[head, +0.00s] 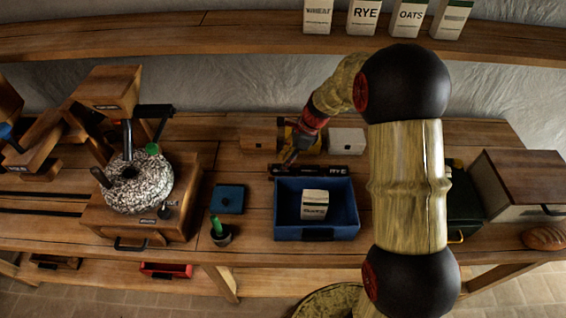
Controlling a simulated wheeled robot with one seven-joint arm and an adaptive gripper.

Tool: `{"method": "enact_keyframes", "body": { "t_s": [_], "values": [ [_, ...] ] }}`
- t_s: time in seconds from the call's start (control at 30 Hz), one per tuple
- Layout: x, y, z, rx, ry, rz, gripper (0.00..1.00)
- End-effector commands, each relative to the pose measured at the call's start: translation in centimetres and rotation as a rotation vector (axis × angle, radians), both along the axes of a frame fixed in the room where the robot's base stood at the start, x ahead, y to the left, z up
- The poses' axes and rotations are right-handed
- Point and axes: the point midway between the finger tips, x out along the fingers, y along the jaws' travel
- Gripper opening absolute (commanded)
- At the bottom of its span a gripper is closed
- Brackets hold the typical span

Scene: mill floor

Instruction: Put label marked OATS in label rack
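My gripper (290,160) is over the bench just behind the blue tray, pointing down. It is small and dark here, and its fingers cannot be made out clearly. A dark strip marked RYE (336,170) lies along the back of the blue tray, to the right of my gripper; it may be part of the label rack, but I cannot tell. A pale block (315,199) with small dark lettering sits inside the blue tray; its word is hard to read. A carton marked OATS (409,18) stands on the upper shelf. I cannot make out a separate OATS label.
The blue tray (287,232) stands at the bench's front. A stone mill (138,186), a blue square (229,198) and a green-handled stamp (219,232) are to its left. A wooden box (258,134) and pale block (346,140) stand behind. A bread bin (520,180) is at right.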

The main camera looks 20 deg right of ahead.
Motion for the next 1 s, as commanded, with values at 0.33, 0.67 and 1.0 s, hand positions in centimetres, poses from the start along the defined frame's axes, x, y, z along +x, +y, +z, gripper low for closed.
{"method": "enact_keyframes", "body": {
  "t_s": [0.33, 0.67, 1.0],
  "values": [
    [-0.8, -2.6, 6.9, 0.000, -0.004, -0.002, 0.29],
    [-1.4, -3.5, 9.9, -0.006, -0.010, 0.017, 0.29],
    [-8.2, -0.8, 18.5, -0.194, -0.228, 0.479, 0.29]
  ]
}}
